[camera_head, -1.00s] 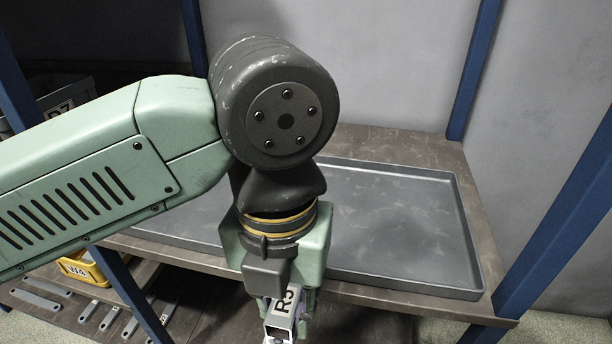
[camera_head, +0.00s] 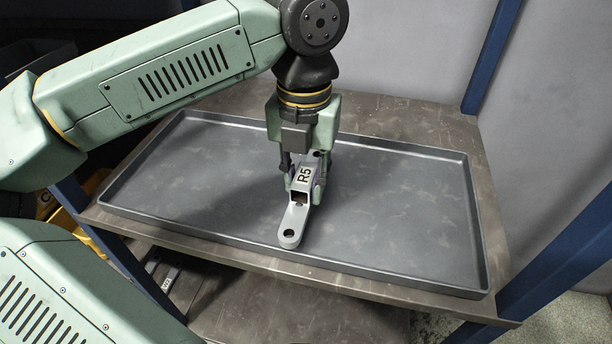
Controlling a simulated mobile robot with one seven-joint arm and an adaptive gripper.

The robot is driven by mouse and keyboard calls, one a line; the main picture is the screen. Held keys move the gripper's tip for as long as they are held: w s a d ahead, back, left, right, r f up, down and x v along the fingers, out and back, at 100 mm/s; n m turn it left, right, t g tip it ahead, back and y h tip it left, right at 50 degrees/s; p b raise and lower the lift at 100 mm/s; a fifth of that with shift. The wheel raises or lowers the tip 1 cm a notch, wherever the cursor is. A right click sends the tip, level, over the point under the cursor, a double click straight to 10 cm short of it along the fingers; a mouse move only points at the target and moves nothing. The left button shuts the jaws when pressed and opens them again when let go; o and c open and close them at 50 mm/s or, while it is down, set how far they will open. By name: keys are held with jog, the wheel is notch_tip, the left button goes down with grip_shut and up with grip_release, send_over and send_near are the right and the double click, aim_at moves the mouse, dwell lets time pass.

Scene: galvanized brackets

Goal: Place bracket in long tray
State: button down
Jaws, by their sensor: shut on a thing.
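A grey galvanized bracket (camera_head: 293,224) marked R5 has a flat tab with a hole at its near end. My gripper (camera_head: 305,182) points down and is shut on the bracket's raised middle part. The long tray (camera_head: 400,225) is dark grey, shallow and empty, and lies on the upper shelf. The bracket is over the near middle part of the tray, inside its rim. I cannot tell whether it touches the tray floor. The bracket's far end is partly hidden by my gripper.
Blue posts (camera_head: 552,265) stand at the shelf's corners, with a grey wall behind. A lower shelf (camera_head: 290,305) shows below, with a yellow bin (camera_head: 85,235) partly hidden by my arm. Much of the tray floor is clear on both sides of the bracket.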

aim_at(306, 184)
jog(key=shift+w+d, duration=0.1)
jog(key=shift+w, duration=0.7)
jog(key=shift+w+d, duration=0.1)
jog(key=shift+w, duration=0.4)
notch_tip(306, 184, down, 4)
jog(key=shift+r+p, duration=0.25)
jog(key=shift+p, duration=0.25)
jog(key=shift+f, duration=0.15)
jog(key=shift+f, duration=0.1)
jog(key=shift+f+b, duration=0.1)
jog(key=shift+b, duration=0.2)
jog(key=c, duration=1.3)
grip_release()
